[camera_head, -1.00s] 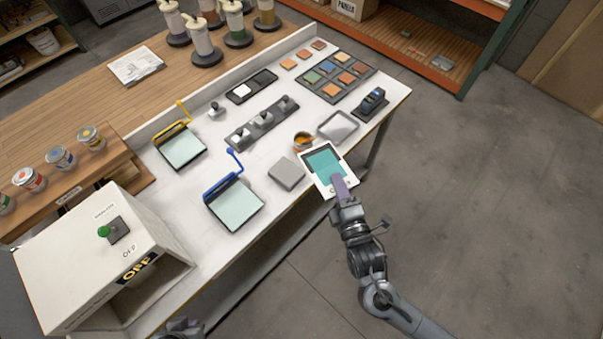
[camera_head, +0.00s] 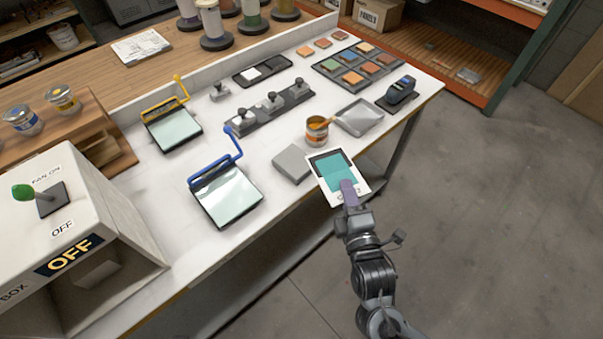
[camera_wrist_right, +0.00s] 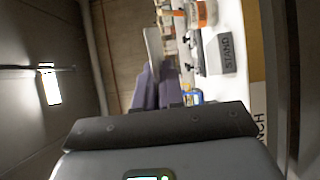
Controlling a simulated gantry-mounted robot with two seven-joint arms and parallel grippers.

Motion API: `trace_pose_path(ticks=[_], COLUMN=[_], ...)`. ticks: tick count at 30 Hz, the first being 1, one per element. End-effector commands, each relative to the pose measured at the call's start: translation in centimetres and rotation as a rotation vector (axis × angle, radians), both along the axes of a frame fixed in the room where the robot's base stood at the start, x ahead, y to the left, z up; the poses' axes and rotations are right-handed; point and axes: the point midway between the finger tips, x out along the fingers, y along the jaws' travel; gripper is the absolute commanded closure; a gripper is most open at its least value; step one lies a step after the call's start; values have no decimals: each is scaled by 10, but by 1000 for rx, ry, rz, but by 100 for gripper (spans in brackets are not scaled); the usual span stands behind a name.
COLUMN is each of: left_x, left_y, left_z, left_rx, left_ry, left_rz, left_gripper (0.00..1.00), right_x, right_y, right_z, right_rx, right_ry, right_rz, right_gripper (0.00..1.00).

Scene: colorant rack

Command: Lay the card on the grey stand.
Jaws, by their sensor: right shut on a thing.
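The card (camera_head: 333,164) is white with a teal patch and a dark band. My right gripper (camera_head: 347,190) is shut on its near edge and holds it out past the table's front edge. The grey stand (camera_head: 291,164) is a low square block near that edge, just left of the card; its top is bare. In the right wrist view the stand (camera_wrist_right: 224,54) shows its STAND label, right of the purple-grey fingers (camera_wrist_right: 156,86). The card (camera_wrist_right: 153,45) shows there nearly edge-on, apart from the stand. My left gripper is not in view.
An open can of orange paint (camera_head: 316,131) stands behind the card, with a shallow metal tray (camera_head: 360,117) to its right. A blue-handled frame (camera_head: 228,194) lies left of the stand. White table surface (camera_head: 262,145) is clear behind the stand.

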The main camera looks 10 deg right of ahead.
Motion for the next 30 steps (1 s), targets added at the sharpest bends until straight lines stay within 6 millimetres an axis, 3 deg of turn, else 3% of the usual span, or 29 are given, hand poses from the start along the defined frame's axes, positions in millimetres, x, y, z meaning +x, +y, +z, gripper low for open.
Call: trace_pose_path(ticks=[5, 18, 24, 30], left_x=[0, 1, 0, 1], left_y=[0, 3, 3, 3], left_z=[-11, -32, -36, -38], left_rx=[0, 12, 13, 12], left_ry=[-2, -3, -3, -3], left_rz=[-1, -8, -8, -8], left_gripper=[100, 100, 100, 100], right_x=[15, 91, 107, 109], right_y=[6, 36, 42, 43], right_z=[-14, -62, -72, -80], right_rx=[0, 1, 2, 0], right_ry=[-1, -1, 0, 1], right_rz=[0, 1, 0, 1], right_gripper=[100, 100, 100, 100])
